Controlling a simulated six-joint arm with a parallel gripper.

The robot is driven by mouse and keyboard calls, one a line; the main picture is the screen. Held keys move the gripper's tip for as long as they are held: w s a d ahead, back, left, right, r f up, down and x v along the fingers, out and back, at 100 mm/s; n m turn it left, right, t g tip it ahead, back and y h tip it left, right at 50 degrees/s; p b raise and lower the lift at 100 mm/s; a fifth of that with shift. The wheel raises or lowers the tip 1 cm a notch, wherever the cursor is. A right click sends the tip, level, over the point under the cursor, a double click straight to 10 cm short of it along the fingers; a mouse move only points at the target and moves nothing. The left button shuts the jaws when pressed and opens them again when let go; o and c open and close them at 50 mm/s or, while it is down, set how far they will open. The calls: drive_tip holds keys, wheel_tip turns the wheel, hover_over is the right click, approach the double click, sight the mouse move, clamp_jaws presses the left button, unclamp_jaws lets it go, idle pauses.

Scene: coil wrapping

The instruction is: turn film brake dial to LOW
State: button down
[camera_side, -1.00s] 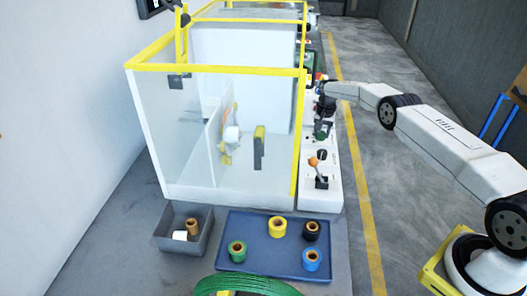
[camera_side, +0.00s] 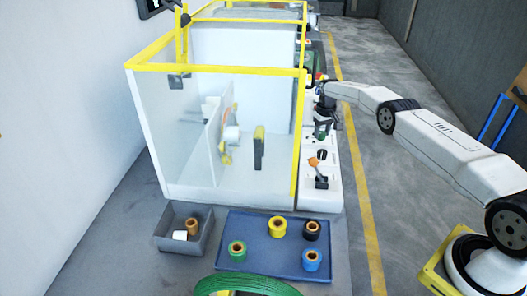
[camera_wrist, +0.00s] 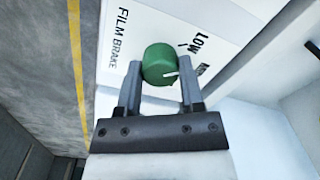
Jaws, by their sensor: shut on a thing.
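The film brake dial is a round green knob (camera_wrist: 159,64) with a white pointer mark, on a white panel (camera_wrist: 119,39) printed "FILM BRAKE". The word "LOW" is printed to the upper right of the knob, with a second, partly hidden label beside it. In the wrist view the white mark is on the knob's lower right side. My gripper (camera_wrist: 161,85) has one finger on each side of the knob and is shut on it. In the side view my gripper (camera_side: 323,112) is at the control panel beside the enclosure; the dial is small there.
A yellow-framed clear enclosure (camera_side: 180,135) stands left of the panel. An orange-topped lever (camera_side: 318,165) and a black knob (camera_side: 322,154) are nearer on the panel. A blue tray (camera_side: 262,252) with several rolls and a grey bin (camera_side: 170,243) lie in front.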

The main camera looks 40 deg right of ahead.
sight(322, 133)
drive_tip(key=n, duration=0.4)
idle(0.4)
drive_tip(key=shift+c, duration=1.1)
unclamp_jaws()
drive_tip(key=shift+r, duration=0.15)
drive_tip(key=shift+d+r, duration=0.1)
drive_tip(key=shift+r, duration=3.7)
